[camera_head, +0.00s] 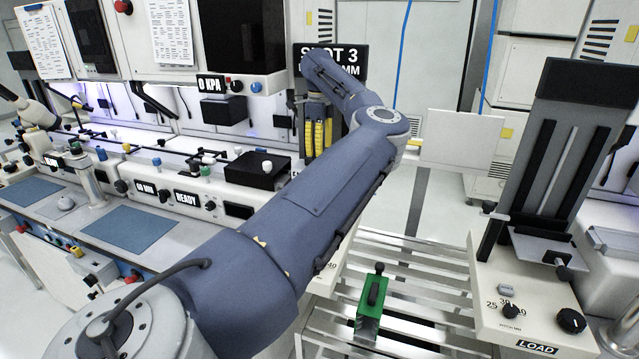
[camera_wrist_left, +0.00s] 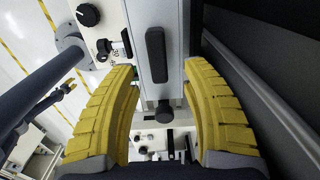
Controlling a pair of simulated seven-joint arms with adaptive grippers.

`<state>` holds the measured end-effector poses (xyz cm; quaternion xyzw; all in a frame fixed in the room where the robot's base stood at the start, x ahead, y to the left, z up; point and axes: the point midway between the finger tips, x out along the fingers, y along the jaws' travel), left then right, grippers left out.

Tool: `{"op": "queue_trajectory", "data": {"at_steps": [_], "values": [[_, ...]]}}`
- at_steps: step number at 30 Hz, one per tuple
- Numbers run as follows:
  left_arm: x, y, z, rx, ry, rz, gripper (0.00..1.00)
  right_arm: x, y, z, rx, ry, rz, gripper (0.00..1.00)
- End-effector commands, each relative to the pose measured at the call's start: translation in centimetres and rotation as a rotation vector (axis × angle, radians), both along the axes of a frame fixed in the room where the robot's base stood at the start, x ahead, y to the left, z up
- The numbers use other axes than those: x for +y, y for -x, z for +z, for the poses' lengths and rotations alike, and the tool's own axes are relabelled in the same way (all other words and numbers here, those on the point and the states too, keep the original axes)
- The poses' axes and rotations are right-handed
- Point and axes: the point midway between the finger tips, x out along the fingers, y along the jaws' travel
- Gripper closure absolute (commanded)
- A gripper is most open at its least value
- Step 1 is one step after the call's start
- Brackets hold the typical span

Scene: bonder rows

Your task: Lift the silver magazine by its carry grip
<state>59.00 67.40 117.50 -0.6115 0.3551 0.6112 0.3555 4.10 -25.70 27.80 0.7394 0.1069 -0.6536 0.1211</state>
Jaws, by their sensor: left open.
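The silver magazine (camera_wrist_left: 175,72) shows in the left wrist view as a pale metallic block in the upper middle. Its black carry grip (camera_wrist_left: 155,52) runs lengthwise along it, with a round black knob (camera_wrist_left: 164,111) below. My left gripper (camera_wrist_left: 160,72) is open. Its yellow ridged fingers stand apart to the left and right of the magazine and grip in the picture; I see no contact. In the head view my left gripper (camera_head: 318,138) points down in front of the Slot 3 sign, and I cannot make out the silver magazine there. My right gripper is not in view.
A green magazine (camera_head: 370,318) with a black grip stands on the slatted metal rack (camera_head: 410,280). The load station (camera_head: 530,290) with its tall upright is at the right. A machine bench (camera_head: 150,230) with knobs and blue mats fills the left.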

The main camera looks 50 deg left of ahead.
Motion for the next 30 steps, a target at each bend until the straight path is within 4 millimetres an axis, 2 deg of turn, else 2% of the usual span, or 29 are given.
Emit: {"op": "queue_trajectory", "data": {"at_steps": [3, 9, 20, 21, 30], "values": [[-0.3, 0.1, -1.7, 0.003, 0.001, 0.001, 0.53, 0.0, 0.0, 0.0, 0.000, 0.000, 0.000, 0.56], [-0.3, 0.1, -3.7, 0.001, 0.000, 0.001, 0.53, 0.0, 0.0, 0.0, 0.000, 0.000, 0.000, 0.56], [-0.3, 0.1, -4.4, 0.000, 0.000, 0.000, 0.53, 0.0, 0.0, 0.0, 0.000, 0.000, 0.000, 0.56], [-0.3, 0.1, -4.4, 0.000, 0.000, 0.000, 0.50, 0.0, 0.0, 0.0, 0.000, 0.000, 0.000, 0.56], [-0.3, 0.1, -4.4, 0.000, 0.000, 0.000, 0.85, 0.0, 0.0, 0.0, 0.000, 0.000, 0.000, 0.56]]}}
